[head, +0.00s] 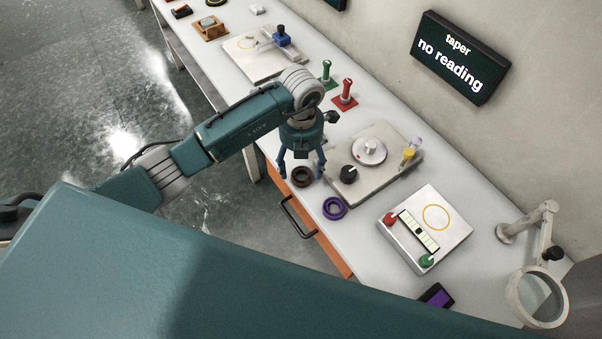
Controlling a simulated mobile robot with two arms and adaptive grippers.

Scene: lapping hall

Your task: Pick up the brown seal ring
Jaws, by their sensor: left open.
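The brown seal ring (302,177) lies flat on the white bench near its front edge, to the left of a purple ring (334,208). My left gripper (301,171) points down over the brown ring with its blue fingers spread. It is open, and one finger shows on each side of the ring. I cannot tell how high the fingertips are above the bench. My right gripper is not in view.
A plate with a round disc (369,151) and a black knob (348,174) stands close to the right. A box with red and green knobs (448,221) and a magnifier (537,298) are farther right. A drawer handle (296,218) sticks out below the bench edge.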

